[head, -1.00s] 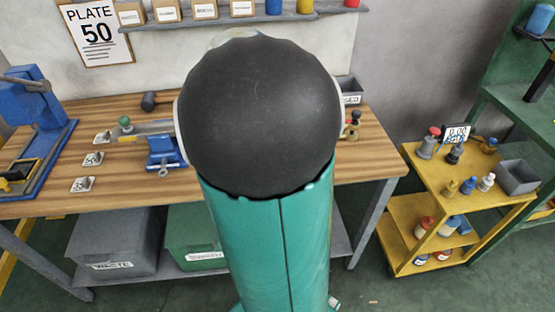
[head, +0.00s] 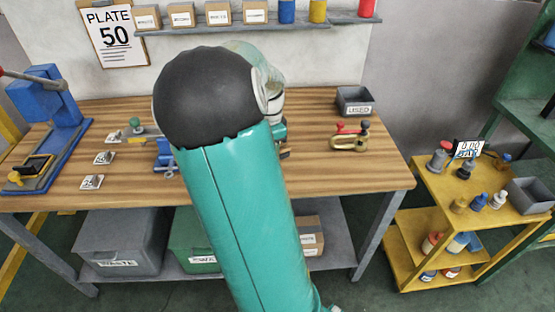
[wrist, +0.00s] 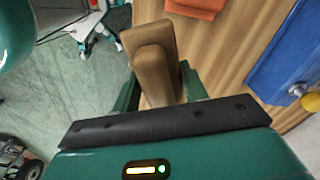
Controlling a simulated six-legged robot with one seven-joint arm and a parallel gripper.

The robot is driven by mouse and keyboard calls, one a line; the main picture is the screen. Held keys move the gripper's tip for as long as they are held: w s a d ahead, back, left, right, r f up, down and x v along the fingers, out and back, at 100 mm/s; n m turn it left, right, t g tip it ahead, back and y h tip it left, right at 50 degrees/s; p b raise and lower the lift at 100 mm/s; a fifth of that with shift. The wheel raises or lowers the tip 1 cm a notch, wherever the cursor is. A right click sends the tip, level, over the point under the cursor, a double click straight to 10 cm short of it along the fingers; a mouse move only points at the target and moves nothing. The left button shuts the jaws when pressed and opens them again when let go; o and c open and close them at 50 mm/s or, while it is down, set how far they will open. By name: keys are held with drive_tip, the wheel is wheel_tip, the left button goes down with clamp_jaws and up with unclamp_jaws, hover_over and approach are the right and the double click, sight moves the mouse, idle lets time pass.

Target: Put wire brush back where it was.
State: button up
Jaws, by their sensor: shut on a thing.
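The wire brush (wrist: 150,60), seen as a brown wooden body, stands between the two green fingers of my gripper (wrist: 160,92) in the wrist view. My gripper is shut on it, over or near the edge of the wooden workbench (wrist: 235,50). The bristles cannot be made out. In the head view my own arm hides most of the gripper and the brush. The workbench (head: 330,180) spreads behind the arm, and no empty spot for the brush can be told.
A blue press (head: 50,110) stands on the bench's left, with small numbered tags (head: 103,157) beside it. A blue vise (head: 165,157) is partly hidden. A grey bin (head: 355,101) and brass clamp (head: 350,140) are at right. A yellow cart (head: 470,205) stands beyond; the bench's right front is clear.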

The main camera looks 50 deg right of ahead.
drive_tip(key=d+f, duration=0.2)
drive_tip(key=f, duration=0.1)
drive_tip(key=w+d+f, duration=0.1)
drive_tip(key=d+f, duration=0.2)
drive_tip(key=shift+w, duration=0.2)
drive_tip(key=shift+f, duration=1.55)
drive_tip(key=shift+f, duration=0.15)
drive_tip(key=o, duration=1)
drive_tip(key=shift+c, duration=0.2)
